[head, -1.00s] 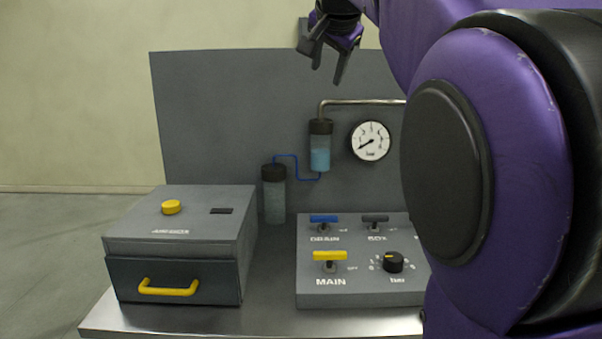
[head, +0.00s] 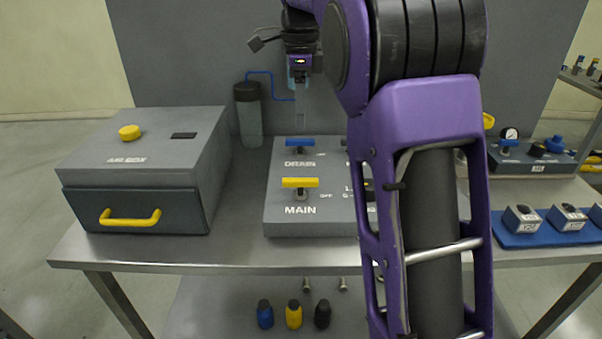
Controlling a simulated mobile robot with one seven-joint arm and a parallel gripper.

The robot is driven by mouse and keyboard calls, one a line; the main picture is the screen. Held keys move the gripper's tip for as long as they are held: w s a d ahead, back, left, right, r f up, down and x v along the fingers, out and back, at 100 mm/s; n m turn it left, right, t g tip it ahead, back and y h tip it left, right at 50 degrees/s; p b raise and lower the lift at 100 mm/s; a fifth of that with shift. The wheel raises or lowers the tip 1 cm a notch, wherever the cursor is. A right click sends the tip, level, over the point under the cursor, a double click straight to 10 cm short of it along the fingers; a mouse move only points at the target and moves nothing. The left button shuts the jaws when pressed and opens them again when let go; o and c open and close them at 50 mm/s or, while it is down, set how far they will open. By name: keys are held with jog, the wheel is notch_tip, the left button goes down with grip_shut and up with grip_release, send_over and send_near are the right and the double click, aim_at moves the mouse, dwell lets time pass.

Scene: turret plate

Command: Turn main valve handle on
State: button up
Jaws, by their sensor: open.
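The yellow MAIN valve handle (head: 300,183) stands on the grey valve panel (head: 283,226), with its bar lying left to right. The word MAIN is printed below it and OFF to its right. My gripper (head: 299,84) is above and behind the handle, in front of the grey back board, and does not touch the handle. It is open; its fingertips are small and partly hard to make out. A blue DRAIN handle (head: 300,144) sits behind the yellow one. My arm hides the right part of the panel.
A grey air box (head: 140,155) with a yellow button and drawer handle stands left of the panel. A dark-capped cylinder (head: 249,115) stands behind. A blue tray (head: 540,238) with small blocks lies right of my arm. Bare steel table (head: 232,240) shows between box and panel.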

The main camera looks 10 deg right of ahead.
aim_at(300, 179)
notch_tip(300, 179, down, 16)
jog(key=b, duration=0.3)
jog(key=shift+r, duration=0.1)
grip_shut()
